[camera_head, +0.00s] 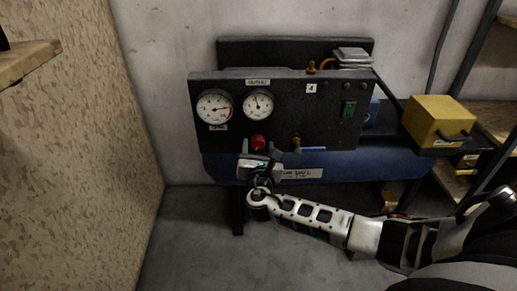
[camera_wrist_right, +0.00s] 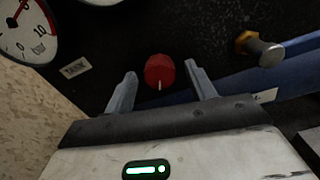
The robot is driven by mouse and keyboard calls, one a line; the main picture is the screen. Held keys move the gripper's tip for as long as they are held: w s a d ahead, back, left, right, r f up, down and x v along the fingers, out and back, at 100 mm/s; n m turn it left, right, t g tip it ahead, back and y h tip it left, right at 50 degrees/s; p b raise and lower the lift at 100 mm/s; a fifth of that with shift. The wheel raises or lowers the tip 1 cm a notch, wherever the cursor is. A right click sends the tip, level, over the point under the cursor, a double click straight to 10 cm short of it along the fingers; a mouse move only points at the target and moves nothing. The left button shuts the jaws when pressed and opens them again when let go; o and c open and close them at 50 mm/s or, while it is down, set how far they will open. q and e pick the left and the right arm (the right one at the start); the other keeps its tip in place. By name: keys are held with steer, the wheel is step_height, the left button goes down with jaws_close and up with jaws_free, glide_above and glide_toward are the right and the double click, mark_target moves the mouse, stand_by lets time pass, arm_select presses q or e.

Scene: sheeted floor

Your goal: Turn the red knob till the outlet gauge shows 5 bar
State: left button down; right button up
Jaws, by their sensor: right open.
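The red knob (camera_head: 258,142) sits on the dark panel (camera_head: 330,95) below the outlet gauge (camera_head: 258,104). The outlet gauge's needle points up and slightly left; its numbers are too small to read. The tank gauge (camera_head: 215,109) is to its left. My right gripper (camera_head: 259,157) is just below the knob. In the right wrist view, the knob (camera_wrist_right: 159,71) shows a white mark at its lower edge. The open fingers (camera_wrist_right: 158,88) stand on either side and short of it, apart from it. My left gripper is not in view.
A brass fitting with a blue lever (camera_head: 312,149) is right of the knob; it also shows in the right wrist view (camera_wrist_right: 264,50). A blue tank (camera_head: 220,166) lies under the panel. A yellow box (camera_head: 438,120) stands at right. The floor (camera_head: 190,230) at left is clear.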

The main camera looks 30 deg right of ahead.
steer(key=shift+c, duration=0.2)
steer(key=c, duration=0.9)
steer(key=shift+f+m+b, duration=0.1)
steer(key=shift+m+b, duration=0.3)
steer(key=shift+m, duration=1.5)
steer(key=o, duration=0.9)
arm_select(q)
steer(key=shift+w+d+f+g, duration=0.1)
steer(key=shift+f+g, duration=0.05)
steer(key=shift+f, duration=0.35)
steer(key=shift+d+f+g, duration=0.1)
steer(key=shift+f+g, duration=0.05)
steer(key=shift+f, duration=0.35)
arm_select(e)
steer(key=shift+o, duration=0.2)
